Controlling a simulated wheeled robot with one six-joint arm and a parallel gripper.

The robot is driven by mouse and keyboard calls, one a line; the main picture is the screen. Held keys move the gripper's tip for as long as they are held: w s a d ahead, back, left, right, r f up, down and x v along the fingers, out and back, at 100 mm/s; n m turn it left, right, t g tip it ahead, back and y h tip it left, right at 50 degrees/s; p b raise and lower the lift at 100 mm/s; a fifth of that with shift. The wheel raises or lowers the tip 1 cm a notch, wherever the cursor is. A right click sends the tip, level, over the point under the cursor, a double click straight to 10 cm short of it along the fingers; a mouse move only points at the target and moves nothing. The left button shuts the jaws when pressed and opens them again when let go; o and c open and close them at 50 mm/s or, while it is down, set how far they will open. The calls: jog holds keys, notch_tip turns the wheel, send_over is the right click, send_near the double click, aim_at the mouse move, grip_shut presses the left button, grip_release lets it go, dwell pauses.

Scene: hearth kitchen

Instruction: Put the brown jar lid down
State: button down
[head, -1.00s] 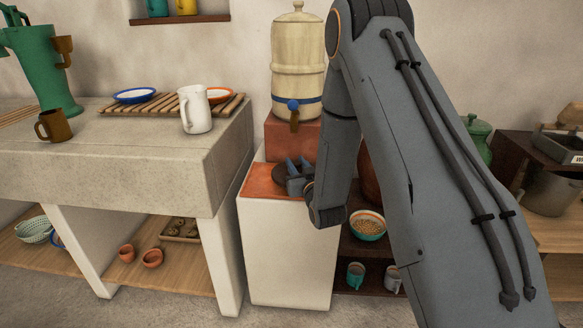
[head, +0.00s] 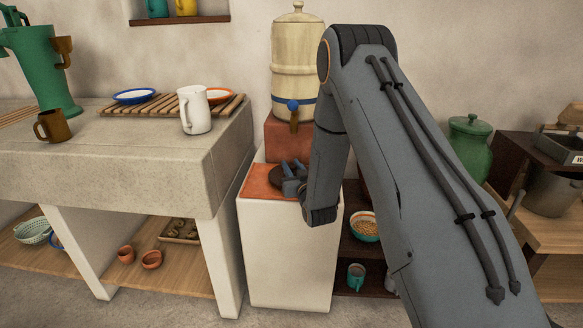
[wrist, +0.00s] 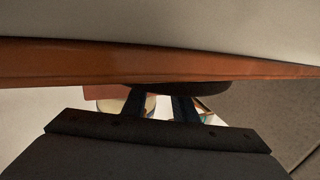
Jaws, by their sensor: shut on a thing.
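The brown jar lid (head: 280,183) is a dark, flat disc at the orange-topped white stand, below the cream water dispenser. My gripper (head: 291,169) is shut on the lid, and its blue-grey fingers rise over it. In the wrist view the fingers (wrist: 160,103) meet the dark underside or edge of the lid (wrist: 200,89), close to the orange slab (wrist: 60,66). I cannot tell whether the lid touches the stand top (head: 256,178).
The cream dispenser (head: 297,65) with its blue tap stands on a red block (head: 285,137) just behind. A stone counter (head: 130,160) with a white mug (head: 195,110) is to the left. Shelves with a bowl (head: 364,228) and a green jar (head: 468,148) are to the right.

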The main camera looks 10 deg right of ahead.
jog(key=c, duration=1.4)
grip_release()
jog(key=shift+f, duration=0.1)
jog(key=shift+c, duration=0.2)
jog(key=s, duration=0.7)
jog(key=s+d, duration=0.1)
jog(key=s, duration=0.3)
jog(key=shift+s+p, duration=0.2)
jog(key=shift+p, duration=0.15)
jog(key=shift+s+a+r, duration=0.1)
jog(key=shift+s+r, duration=0.05)
jog(key=shift+r, duration=0.05)
jog(key=s+a+r+g, duration=0.2)
jog(key=s+r+g, duration=0.2)
jog(key=s, duration=0.8)
jog(key=s+a+r+g, duration=0.3)
jog(key=s+g, duration=0.5)
jog(key=s, duration=0.4)
jog(key=s+a+r+n+g, duration=0.1)
jog(key=s+a+r+g, duration=0.2)
jog(key=s, duration=0.9)
notch_tip(320, 180, up, 2)
jog(key=g, duration=0.3)
jog(key=shift+s+h, duration=0.3)
jog(key=shift+s, duration=0.1)
